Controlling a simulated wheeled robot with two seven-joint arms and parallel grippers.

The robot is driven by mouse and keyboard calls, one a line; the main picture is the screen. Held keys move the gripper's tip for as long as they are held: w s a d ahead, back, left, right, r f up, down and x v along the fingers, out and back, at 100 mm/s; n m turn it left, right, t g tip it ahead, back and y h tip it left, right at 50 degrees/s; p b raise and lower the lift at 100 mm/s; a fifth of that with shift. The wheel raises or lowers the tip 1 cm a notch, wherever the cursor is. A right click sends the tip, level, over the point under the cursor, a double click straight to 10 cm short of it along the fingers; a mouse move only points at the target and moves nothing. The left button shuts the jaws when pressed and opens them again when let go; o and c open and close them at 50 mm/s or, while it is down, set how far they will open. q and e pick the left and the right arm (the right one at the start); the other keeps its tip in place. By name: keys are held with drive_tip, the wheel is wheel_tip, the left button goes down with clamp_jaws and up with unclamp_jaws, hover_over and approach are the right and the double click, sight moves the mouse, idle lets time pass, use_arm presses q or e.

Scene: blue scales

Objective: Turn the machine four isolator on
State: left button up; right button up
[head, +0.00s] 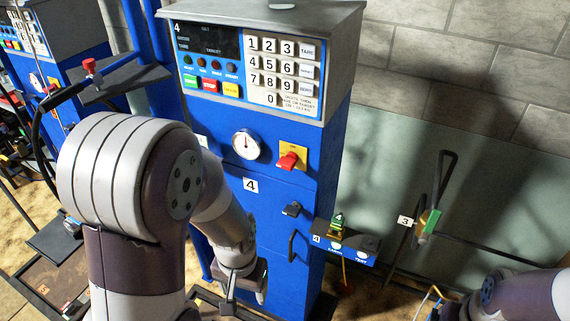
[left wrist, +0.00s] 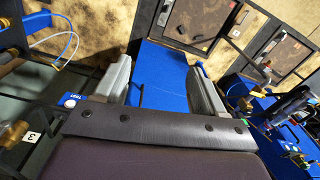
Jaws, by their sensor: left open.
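The machine four isolator is a red rotary handle (head: 290,160) on a yellow plate, on the blue front of the machine labelled 4 (head: 270,215). It sits right of a round white gauge (head: 246,144). The handle points down and to the left. My left gripper (head: 245,292) is low in front of the machine, below and left of the isolator and apart from it. Its fingers are open with nothing gripped; in the left wrist view (left wrist: 158,80) blue machine body shows beyond them. The isolator is not seen in the left wrist view. My right gripper is not in view.
A keypad (head: 285,70) is above the isolator. A black latch (head: 291,209), a black handle (head: 292,246) and a small blue button box (head: 345,248) are below it. Another blue machine (head: 50,40) stands at the left. The space in front of the isolator is clear.

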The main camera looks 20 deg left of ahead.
use_arm(q)
drive_tip(key=w+a+f+t, duration=0.4)
drive_tip(key=w+a+f, duration=0.1)
drive_tip(key=w, duration=0.2)
drive_tip(key=m+t+h+p, duration=0.1)
drive_tip(key=m+t+h, duration=0.1)
drive_tip(key=t, duration=1.2)
approach(284, 167)
drive_tip(key=w+p, duration=0.1)
drive_tip(key=w, duration=0.2)
drive_tip(key=w+p, duration=0.1)
drive_tip(key=w, duration=0.3)
drive_tip(key=w+d+p, duration=0.1)
drive_tip(key=w+p, duration=0.1)
drive_tip(key=w, duration=0.1)
drive_tip(key=shift+w+r, duration=0.15)
drive_tip(key=shift+w, duration=0.45)
drive_tip(key=c, duration=1.1)
